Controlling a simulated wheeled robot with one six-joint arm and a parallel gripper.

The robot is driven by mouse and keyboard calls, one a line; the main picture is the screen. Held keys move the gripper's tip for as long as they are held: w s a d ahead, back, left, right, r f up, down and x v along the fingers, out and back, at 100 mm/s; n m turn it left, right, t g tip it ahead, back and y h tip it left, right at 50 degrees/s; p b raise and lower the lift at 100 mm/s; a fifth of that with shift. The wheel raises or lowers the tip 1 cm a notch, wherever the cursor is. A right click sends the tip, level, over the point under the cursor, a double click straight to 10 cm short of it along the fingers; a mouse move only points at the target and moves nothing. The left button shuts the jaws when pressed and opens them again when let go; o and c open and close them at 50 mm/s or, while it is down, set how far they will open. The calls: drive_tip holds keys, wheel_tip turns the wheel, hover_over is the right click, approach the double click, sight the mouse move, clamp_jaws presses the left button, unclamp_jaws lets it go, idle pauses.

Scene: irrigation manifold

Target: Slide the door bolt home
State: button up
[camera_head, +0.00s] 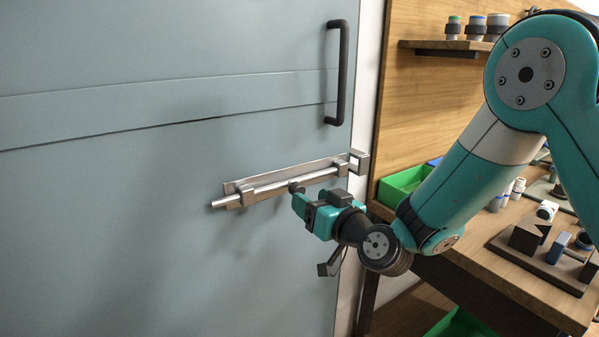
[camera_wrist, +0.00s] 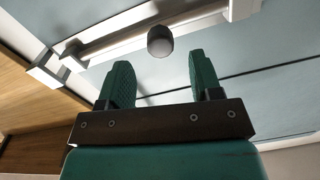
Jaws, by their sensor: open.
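The door bolt (camera_head: 268,187) is a silvery rod in guides on a plate on the blue-grey door, with its left end sticking out past the plate. A dark round knob (camera_head: 295,187) stands out from the rod; it also shows in the wrist view (camera_wrist: 160,41). The metal keeper (camera_head: 358,162) is on the frame at the right; in the wrist view the keeper (camera_wrist: 45,68) is at the left, with a gap before the rod's guide. My gripper (camera_head: 299,203) is open in front of the knob. In the wrist view, the knob shows just beyond and between the fingertips (camera_wrist: 158,63), apart from both.
A black door handle (camera_head: 341,72) is above the bolt. A wooden bench (camera_head: 500,262) with a green bin (camera_head: 402,184) and several small parts is at the right, under my arm. A shelf (camera_head: 445,44) holds several containers. The door left of the bolt is clear.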

sight(303, 192)
drive_tip(key=p+x, duration=0.2)
drive_tip(key=x, duration=0.2)
drive_tip(key=shift+r, duration=0.2)
drive_tip(key=shift+w+a+f+p, duration=0.2)
drive_tip(key=shift+w+a+p, duration=0.1)
drive_tip(key=shift+w, duration=0.1)
